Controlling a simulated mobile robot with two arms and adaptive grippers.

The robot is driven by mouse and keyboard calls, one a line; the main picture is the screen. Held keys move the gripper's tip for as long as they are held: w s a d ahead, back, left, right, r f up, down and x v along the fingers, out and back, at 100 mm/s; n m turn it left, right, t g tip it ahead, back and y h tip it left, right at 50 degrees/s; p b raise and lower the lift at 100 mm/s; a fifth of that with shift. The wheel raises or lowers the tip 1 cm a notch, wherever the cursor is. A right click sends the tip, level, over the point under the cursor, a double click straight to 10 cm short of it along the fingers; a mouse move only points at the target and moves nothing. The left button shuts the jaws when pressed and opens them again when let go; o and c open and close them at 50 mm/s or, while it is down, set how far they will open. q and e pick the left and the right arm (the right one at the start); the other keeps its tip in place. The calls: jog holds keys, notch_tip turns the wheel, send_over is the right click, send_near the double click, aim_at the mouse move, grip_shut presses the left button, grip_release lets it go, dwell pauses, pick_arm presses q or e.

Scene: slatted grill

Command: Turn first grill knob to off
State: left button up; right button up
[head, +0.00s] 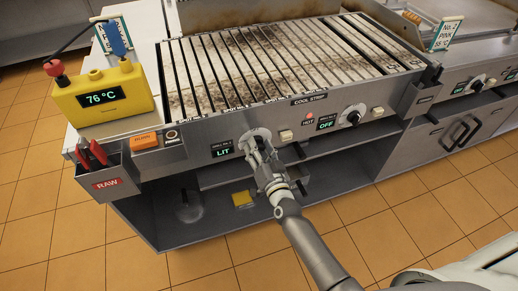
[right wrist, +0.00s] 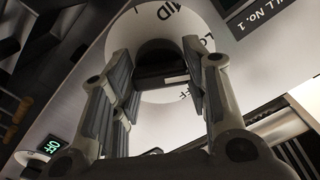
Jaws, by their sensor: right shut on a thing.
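The first grill knob sits on the front panel behind my right gripper (head: 258,143), beside a small green display (head: 222,153) reading LIT. In the head view the gripper mostly hides the knob. In the right wrist view the dark knob (right wrist: 165,70), with a light mark, lies between the two fingers of my right gripper (right wrist: 160,85), which is shut on it. The white dial (right wrist: 143,35) around it shows MID, part of LO and the end of OFF. The knob's exact setting is hard to read. My left gripper is not in view.
A second knob (head: 352,117) sits to the right, next to a display (head: 326,124) reading OFF. The slatted grill (head: 290,60) lies above the panel. A yellow thermometer box (head: 105,95) reading 76 °C stands left. Red-handled tools (head: 95,153) sit in the RAW holder. The shelf below is mostly open.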

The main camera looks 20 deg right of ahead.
jog(key=m, duration=0.5)
jog(key=shift+m+b, duration=0.35)
jog(key=shift+m, duration=0.05)
jog(key=m+b, duration=0.1)
jog(key=m, duration=0.5)
dwell(0.3)
jog(key=o, duration=1)
jog(key=shift+s, duration=0.1)
jog(key=s, duration=1.2)
jog(key=shift+d, duration=0.2)
jog(key=shift+w, duration=0.1)
